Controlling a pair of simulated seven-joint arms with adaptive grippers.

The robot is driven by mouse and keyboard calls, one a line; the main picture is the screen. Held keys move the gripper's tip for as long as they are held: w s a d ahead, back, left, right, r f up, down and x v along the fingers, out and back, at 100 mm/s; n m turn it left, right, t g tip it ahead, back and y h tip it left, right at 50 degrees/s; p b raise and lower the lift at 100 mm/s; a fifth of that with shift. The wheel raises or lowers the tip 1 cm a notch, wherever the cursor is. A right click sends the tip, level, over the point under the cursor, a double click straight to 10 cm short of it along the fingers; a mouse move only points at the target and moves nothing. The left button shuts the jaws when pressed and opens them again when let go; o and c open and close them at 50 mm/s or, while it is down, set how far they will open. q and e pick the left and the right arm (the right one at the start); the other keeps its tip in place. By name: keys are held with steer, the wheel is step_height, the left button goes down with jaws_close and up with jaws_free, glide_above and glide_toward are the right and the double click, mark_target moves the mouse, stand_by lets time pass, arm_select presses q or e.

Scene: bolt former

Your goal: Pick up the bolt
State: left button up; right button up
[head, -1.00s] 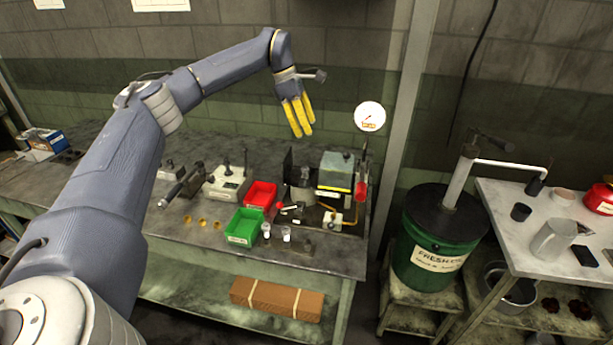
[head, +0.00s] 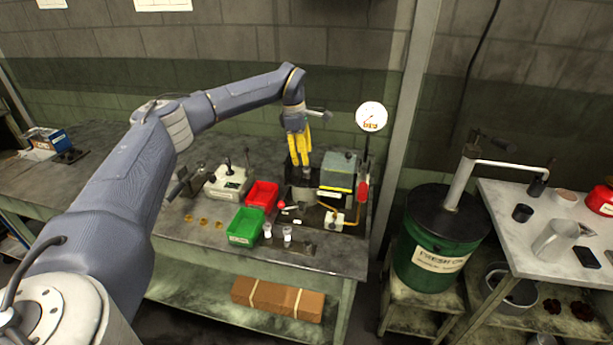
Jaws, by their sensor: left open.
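My left gripper (head: 300,160) has yellow fingers pointing down, open, over the bolt former (head: 338,172) on the workbench. Its fingertips are just left of the former's grey-green block, above a dark recess with a round metal part (head: 303,194). I cannot make out the bolt for certain; it is too small or hidden near the fingertips. My right gripper is not in view.
A red bin (head: 262,194) and a green bin (head: 246,227) stand left of the former, with two small white cups (head: 287,233) in front.

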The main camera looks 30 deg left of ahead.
mark_target(306, 168)
arm_select(q)
steer(key=shift+w+d+f, duration=0.1)
steer(key=shift+d+f, duration=0.1)
steer(key=shift+f, duration=0.85)
steer(key=shift+w+d+f, duration=0.1)
steer(key=shift+d+f, duration=0.1)
steer(key=shift+f, duration=0.85)
steer(key=shift+w+d+f, duration=0.1)
steer(key=shift+d+f, duration=0.1)
steer(key=shift+f, duration=0.85)
steer(key=shift+o, duration=0.3)
jaws_close()
